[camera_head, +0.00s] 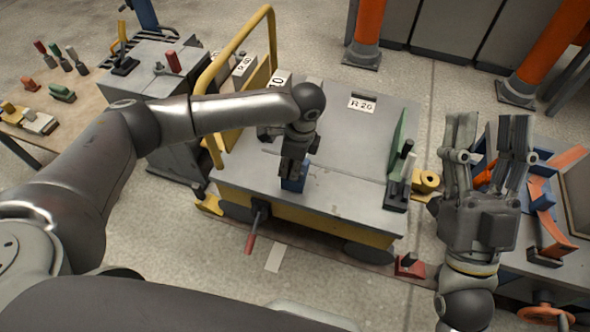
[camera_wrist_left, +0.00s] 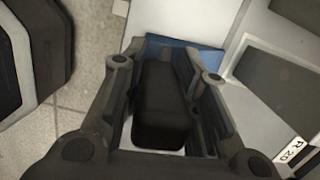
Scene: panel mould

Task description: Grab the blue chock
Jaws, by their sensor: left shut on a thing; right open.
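The blue chock (camera_head: 294,183) is on the grey top of the yellow-sided cart (camera_head: 345,205), near its front edge. It also shows in the left wrist view (camera_wrist_left: 198,58) as a blue strip beyond a dark block between the fingers. My left gripper (camera_head: 295,172) points down and is shut on the chock, its fingers on either side. The fingers hide most of the chock. I cannot tell whether it touches the cart top. My right gripper (camera_head: 488,135) is open and empty, pointing up at the right.
A green plate (camera_head: 397,140) and dark upright pieces stand on the cart's right end. A yellow rail (camera_head: 238,80) rises at its left. Orange posts (camera_head: 368,22) stand behind. A wooden table (camera_head: 50,110) holds tools at far left. A red wedge (camera_head: 410,266) lies on the floor.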

